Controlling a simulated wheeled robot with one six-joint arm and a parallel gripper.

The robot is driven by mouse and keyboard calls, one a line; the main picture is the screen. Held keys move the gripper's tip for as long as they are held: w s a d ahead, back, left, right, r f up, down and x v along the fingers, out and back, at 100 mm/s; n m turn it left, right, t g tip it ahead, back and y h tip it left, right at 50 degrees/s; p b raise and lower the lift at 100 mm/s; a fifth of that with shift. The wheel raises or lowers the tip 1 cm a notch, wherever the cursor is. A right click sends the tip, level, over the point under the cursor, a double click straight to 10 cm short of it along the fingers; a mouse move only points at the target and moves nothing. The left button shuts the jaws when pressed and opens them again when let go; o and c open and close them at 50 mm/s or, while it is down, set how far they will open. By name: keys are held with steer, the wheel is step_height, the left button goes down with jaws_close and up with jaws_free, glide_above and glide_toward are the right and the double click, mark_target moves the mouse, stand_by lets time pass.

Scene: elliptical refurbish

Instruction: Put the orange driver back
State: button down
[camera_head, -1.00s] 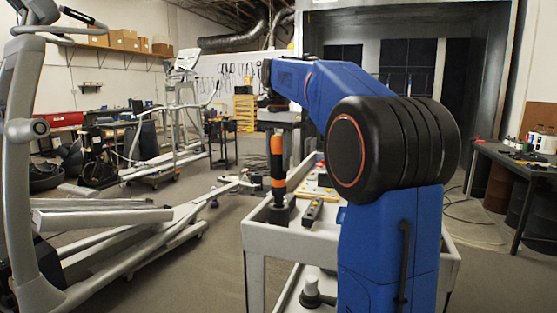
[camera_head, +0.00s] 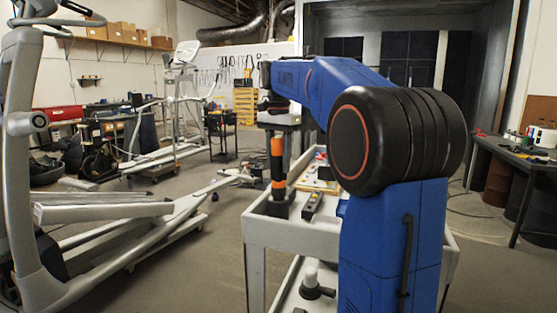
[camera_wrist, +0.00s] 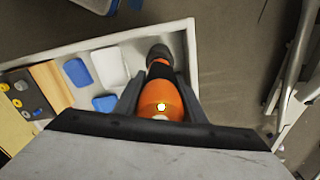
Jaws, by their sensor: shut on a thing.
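The orange driver (camera_head: 277,148) is upright, orange with black bands, above the near left corner of the grey cart (camera_head: 290,234). My gripper (camera_wrist: 158,88) is shut on it, with one dark finger on each side. In the wrist view the driver's orange body (camera_wrist: 160,101) shows between the fingers. A dark round piece (camera_wrist: 158,54) shows at its far end, inside the cart's rim. In the head view a black base (camera_head: 278,207) is at the driver's lower end, at the cart top. I cannot tell whether this is the driver's own end or a separate holder.
A dark grey tool (camera_head: 313,203) lies on the cart right of the driver. Blue and white pieces (camera_wrist: 110,68) and a wooden board (camera_wrist: 48,84) lie on the cart. An elliptical machine (camera_head: 110,215) stands to the left; a workbench (camera_head: 515,160) is at the right.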

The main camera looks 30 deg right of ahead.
steer(key=shift+f, duration=0.1)
stand_by(0.3)
steer(key=shift+f, duration=0.4)
steer(key=c, duration=1.1)
jaws_free()
